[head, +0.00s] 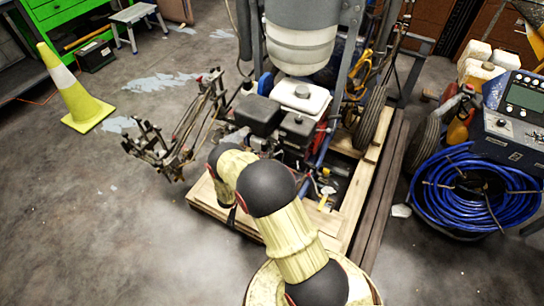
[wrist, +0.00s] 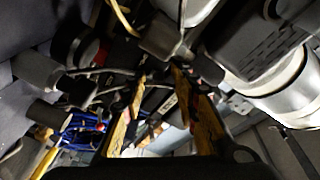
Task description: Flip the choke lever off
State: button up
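The line striper's engine (head: 278,118) shows in the head view, with a dark box and a white tank on top, beyond my arm. In the wrist view my gripper (wrist: 158,76) has its two yellow, worn fingers apart, pointing in among the engine parts. Dark metal parts and thin rods show between and just past the fingertips. I cannot tell whether the fingers touch any of them. A ribbed dark engine cover (wrist: 262,45) is at the upper right. I cannot pick out the choke lever for certain in either view. In the head view my arm hides the gripper.
The striper stands on a wooden pallet (head: 366,185). A silver cylinder (wrist: 290,92) and rods crowd the gripper in the wrist view. A yellow cone (head: 68,85) stands left, and a coiled blue hose (head: 470,190) lies right. The floor at left is mostly open.

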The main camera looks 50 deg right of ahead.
jog(key=shift+s+a, duration=0.2)
jog(key=shift+a, duration=2.25)
